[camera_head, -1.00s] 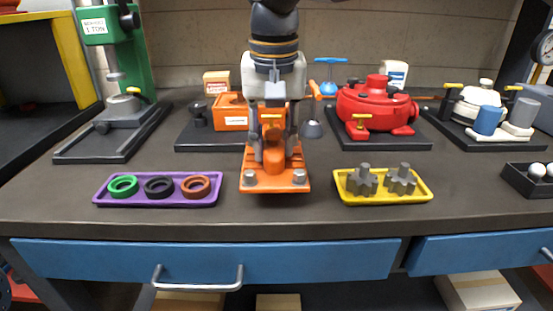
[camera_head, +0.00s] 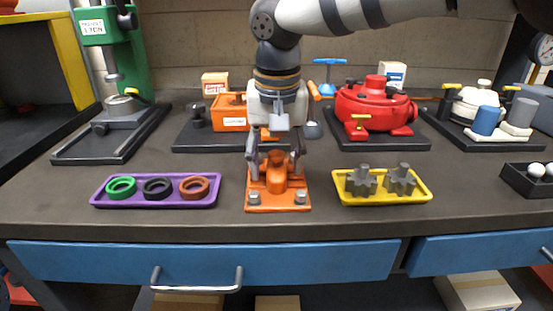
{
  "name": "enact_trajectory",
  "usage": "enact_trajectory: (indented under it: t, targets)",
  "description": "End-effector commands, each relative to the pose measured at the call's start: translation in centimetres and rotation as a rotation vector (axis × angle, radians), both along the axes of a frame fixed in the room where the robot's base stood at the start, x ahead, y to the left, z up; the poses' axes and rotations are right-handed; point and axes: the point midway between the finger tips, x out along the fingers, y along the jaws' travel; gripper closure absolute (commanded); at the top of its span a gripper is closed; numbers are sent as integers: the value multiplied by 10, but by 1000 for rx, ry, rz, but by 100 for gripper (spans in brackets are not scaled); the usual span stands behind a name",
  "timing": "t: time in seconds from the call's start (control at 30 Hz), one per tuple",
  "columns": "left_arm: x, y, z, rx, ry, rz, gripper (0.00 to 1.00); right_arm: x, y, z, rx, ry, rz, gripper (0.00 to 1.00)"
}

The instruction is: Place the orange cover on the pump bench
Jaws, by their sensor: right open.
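The orange cover (camera_head: 277,203), a plate with a raised rounded middle and grey bolt-like pieces at its front corners, lies on the grey workbench top (camera_head: 330,222) between two trays. My right gripper (camera_head: 277,160) points down over it, its open fingers on either side of the raised middle. I cannot tell whether they touch it. The gripper hides the cover's back part. An orange housing (camera_head: 231,118) sits behind on a dark base plate, and a red round pump (camera_head: 375,106) sits on another dark base plate to the right. My left gripper is not in view.
A purple tray (camera_head: 155,203) with three rings is left of the cover; a yellow tray (camera_head: 384,198) with two grey gears is right. A green press (camera_head: 136,55) stands at back left, a pump with a blue cylinder (camera_head: 487,119) at right. Bare worktop surrounds the trays.

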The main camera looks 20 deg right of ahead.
Motion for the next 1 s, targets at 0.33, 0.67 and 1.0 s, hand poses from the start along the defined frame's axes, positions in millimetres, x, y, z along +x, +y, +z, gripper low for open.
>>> enact_trajectory:
  t: [0.33,0.67,1.0]
  targets:
    - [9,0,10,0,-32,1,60,-9,3,75,-1,-12,-1,50]
    - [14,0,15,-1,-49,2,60,-17,5,121,-1,-2,0,50]
    - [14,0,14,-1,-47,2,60,-17,5,121,0,0,0,50]
